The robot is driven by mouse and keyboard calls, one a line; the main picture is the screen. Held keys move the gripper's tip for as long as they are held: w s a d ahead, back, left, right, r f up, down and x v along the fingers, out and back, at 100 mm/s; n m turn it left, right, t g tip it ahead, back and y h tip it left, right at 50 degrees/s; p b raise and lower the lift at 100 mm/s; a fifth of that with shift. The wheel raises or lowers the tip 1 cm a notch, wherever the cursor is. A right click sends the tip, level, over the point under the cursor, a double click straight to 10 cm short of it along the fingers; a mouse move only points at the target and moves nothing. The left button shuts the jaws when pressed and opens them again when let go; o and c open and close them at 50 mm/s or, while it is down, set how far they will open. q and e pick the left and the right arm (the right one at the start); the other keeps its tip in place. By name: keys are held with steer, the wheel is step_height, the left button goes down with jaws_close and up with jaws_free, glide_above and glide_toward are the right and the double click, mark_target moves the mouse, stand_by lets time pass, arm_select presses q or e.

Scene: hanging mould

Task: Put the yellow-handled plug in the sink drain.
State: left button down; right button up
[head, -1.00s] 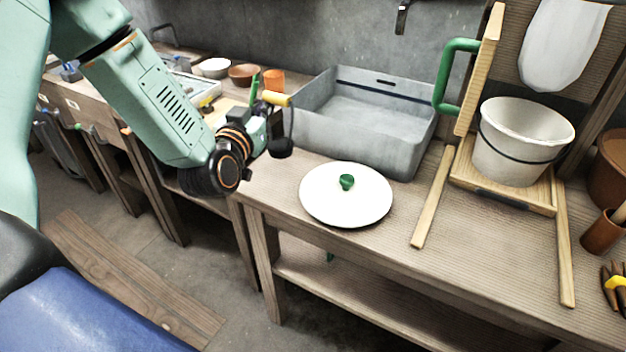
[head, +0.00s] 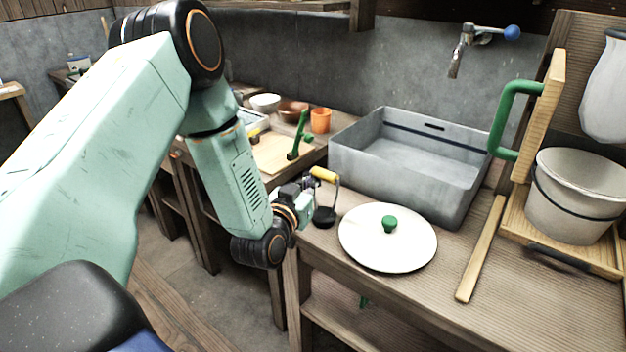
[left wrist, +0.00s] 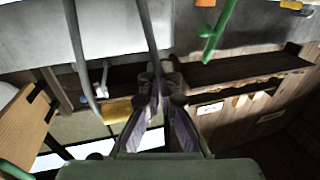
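The yellow-handled plug has a yellow grip (head: 323,174), a thin grey frame and a dark round disc below (head: 325,217). My left gripper (head: 308,192) is shut on its frame beside the grip and holds it in front of the sink's left corner, over the bench edge. In the left wrist view my left fingers (left wrist: 160,85) are together, with the yellow grip (left wrist: 118,110) beside them and grey rods running upward. The grey sink (head: 480,205) stands on the bench to the right of the plug. Its drain is hidden behind the front wall. My right gripper is out of view.
A white lid with a green knob (head: 388,240) lies right of the plug. A tap (head: 457,62) with a blue knob is above the sink. A green-handled wooden frame (head: 540,115) and white bucket (head: 572,190) stand at the right. Bowls (head: 265,102) are behind left.

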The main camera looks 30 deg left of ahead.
arm_select(q)
steer(key=c, duration=2)
jaws_free()
steer(key=shift+s, duration=0.15)
steer(key=shift+c, duration=0.2)
steer(key=o, duration=0.5)
steer(key=shift+f, duration=0.15)
